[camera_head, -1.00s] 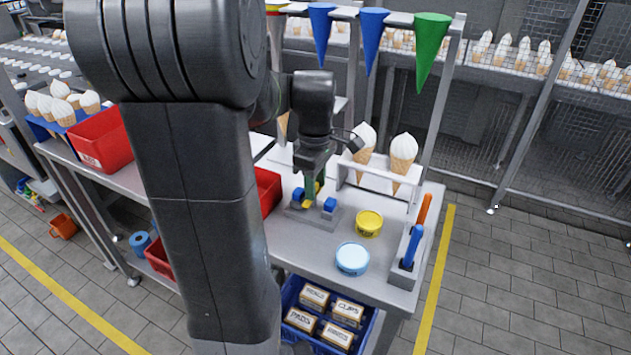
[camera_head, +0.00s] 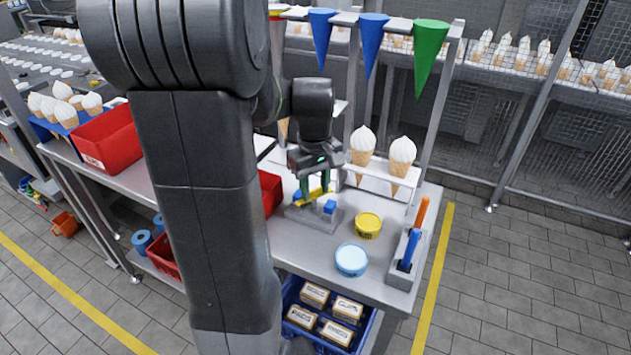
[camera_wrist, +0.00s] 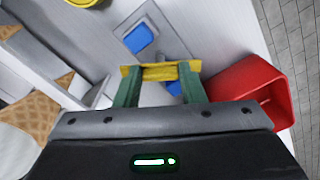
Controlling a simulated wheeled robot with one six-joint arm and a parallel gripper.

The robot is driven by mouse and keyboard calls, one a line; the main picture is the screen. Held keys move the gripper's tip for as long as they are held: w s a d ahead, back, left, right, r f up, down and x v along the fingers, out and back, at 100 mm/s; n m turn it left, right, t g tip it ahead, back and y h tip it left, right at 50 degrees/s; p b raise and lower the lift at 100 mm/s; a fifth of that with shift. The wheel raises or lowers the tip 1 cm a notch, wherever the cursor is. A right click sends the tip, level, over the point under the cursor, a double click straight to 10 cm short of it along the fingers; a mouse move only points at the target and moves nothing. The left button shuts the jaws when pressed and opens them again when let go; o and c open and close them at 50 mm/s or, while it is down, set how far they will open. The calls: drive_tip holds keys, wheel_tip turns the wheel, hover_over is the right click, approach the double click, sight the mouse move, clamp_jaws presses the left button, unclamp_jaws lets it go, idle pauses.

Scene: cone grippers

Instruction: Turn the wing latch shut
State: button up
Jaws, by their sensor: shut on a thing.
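The wing latch has a yellow wing (camera_head: 314,195) on a grey base plate (camera_head: 312,220) on the bench. A blue block (camera_head: 329,207) stands on the plate to its right, and another blue block sits at the left. In the wrist view the yellow wing (camera_wrist: 160,72) spans between my green fingers, crosswise to the line of the blue blocks (camera_wrist: 140,38). My gripper (camera_head: 314,187) points down over the latch and is shut on the wing. The wing's underside and pivot are hidden.
A yellow tub (camera_head: 368,226) and a light-blue tub (camera_head: 351,260) stand right of the latch. A cone rack (camera_head: 380,172) is behind, a red bin (camera_head: 270,192) at left. A holder (camera_head: 405,268) with orange and blue tools stands at the bench's right end.

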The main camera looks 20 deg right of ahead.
sight(313, 190)
drive_tip(key=m+p, duration=0.1)
drive_tip(key=m, duration=0.4)
drive_tip(key=shift+r+m, duration=0.1)
drive_tip(key=shift+m, duration=0.2)
drive_tip(key=m+p, duration=0.1)
drive_tip(key=m, duration=0.4)
drive_tip(key=shift+w+a+m, duration=0.1)
drive_tip(key=shift+m, duration=0.2)
drive_tip(key=o, duration=1)
wheel_tip(313, 190, up, 14)
drive_tip(key=shift+f, duration=0.15)
idle(0.3)
